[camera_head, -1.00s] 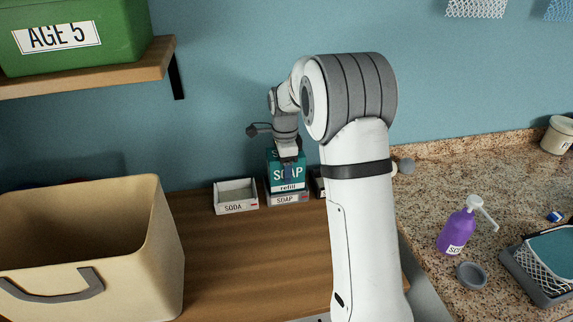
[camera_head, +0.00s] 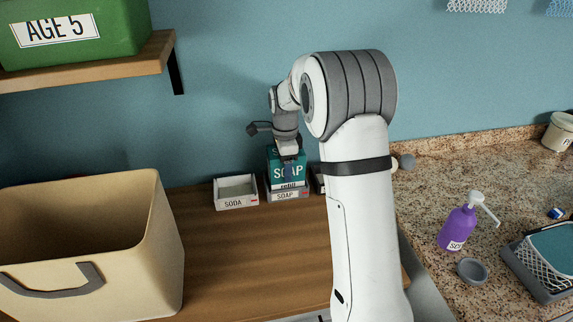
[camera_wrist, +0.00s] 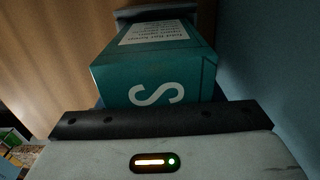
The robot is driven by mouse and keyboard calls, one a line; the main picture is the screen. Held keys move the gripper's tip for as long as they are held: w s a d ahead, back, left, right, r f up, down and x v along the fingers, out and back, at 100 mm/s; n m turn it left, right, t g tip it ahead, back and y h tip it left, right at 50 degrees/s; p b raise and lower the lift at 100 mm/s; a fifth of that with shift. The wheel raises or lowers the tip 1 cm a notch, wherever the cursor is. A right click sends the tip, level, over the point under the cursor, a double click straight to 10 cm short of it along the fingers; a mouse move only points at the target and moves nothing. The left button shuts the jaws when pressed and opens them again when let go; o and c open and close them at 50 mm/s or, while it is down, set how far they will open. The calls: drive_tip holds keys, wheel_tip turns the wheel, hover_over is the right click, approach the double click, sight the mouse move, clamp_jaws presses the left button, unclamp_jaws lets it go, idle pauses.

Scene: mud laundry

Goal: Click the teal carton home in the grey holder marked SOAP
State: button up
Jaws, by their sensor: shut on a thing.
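The teal carton (camera_head: 285,170), lettered "SOAP refill", stands upright in the holder marked SOAP (camera_head: 289,196) in the head view. The holder's front wall covers the carton's lower edge. I cannot tell whether the carton is fully seated. My gripper (camera_head: 290,158) reaches down over the carton's top and is shut on it. In the wrist view the carton (camera_wrist: 150,72) shows a teal face with a large white "S" and a white text panel, and part of a grey holder wall (camera_wrist: 155,12) shows beyond it.
An empty holder marked SODA (camera_head: 236,192) stands just left of the SOAP holder. Another holder (camera_head: 318,178) to the right is mostly hidden by my arm. A beige bin (camera_head: 150,240) stands at left. The wooden counter in front (camera_head: 245,260) is clear.

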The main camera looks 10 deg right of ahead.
drive_tip(key=shift+f+b, duration=0.3)
drive_tip(key=shift+f, duration=0.2)
idle(0.3)
drive_tip(key=o, duration=1.4)
wheel_tip(320, 180, up, 7)
drive_tip(key=shift+f+b, duration=0.1)
drive_tip(key=shift+b, duration=0.25)
drive_tip(key=shift+s+r, duration=0.25)
drive_tip(key=shift+r, duration=0.45)
drive_tip(key=s+r+n+t, duration=0.1)
drive_tip(key=s+r+n, duration=0.1)
drive_tip(key=s+n, duration=0.35)
drive_tip(key=s+r+n, duration=0.3)
drive_tip(key=s, duration=0.6)
drive_tip(key=s+f+n+t, duration=0.1)
drive_tip(key=s+n, duration=0.3)
drive_tip(key=s, duration=0.4)
drive_tip(key=s+f+n+t, duration=0.1)
drive_tip(key=s+f+n, duration=0.2)
drive_tip(key=s, duration=0.6)
drive_tip(key=shift+d+n, duration=0.35)
drive_tip(key=shift+n, duration=0.9)
